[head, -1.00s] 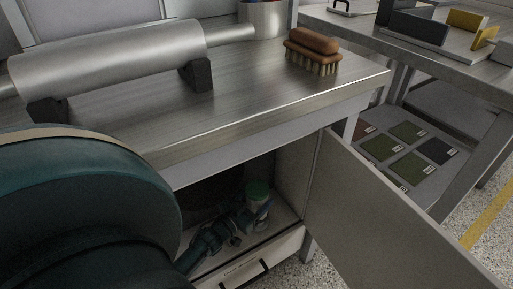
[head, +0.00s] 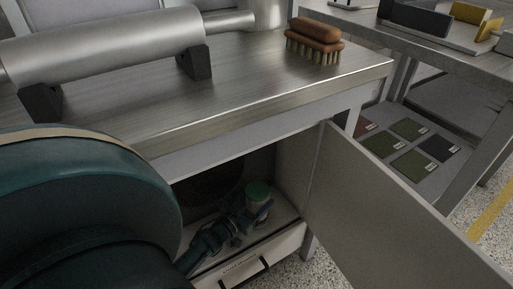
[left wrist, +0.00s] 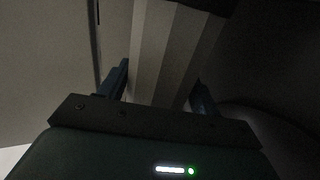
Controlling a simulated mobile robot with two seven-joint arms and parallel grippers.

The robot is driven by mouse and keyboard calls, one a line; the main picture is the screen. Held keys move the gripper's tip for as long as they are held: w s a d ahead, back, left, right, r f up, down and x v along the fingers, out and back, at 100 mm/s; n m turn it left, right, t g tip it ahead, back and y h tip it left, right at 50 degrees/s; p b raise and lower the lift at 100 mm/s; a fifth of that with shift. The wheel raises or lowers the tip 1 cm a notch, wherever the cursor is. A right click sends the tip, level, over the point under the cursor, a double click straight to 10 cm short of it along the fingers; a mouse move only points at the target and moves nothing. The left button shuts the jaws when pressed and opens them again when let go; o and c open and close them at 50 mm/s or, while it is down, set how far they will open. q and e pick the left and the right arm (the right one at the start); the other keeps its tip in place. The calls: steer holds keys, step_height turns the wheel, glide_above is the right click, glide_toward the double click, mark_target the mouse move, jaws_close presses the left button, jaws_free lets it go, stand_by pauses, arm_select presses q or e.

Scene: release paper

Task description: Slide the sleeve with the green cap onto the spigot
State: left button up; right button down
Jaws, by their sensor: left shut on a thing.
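My left gripper (head: 257,211) reaches into the cabinet from the left and is shut on the sleeve. In the left wrist view the sleeve (left wrist: 168,50) shows as a pale, banded body between the two fingers of my left gripper (left wrist: 162,86). I cannot make out a spigot; the sleeve's lower end is partly hidden by the gripper. My right gripper is not in view.
The cabinet door (head: 385,205) stands open to the right. A drawer front (head: 262,262) lies below the opening. A steel roller (head: 110,52) on black supports and a brush (head: 315,40) are on the bench top (head: 225,90). A side table (head: 450,55) stands at the right.

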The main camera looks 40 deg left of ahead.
arm_select(q)
steer(key=shift+f, duration=0.15)
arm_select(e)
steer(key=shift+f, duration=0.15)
arm_select(q)
steer(key=o, duration=1.2)
steer(key=s+p, duration=0.2)
steer(key=s, duration=0.5)
steer(key=shift+s, duration=0.25)
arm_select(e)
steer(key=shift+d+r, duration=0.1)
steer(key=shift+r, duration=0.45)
arm_select(q)
steer(key=shift+d, duration=0.1)
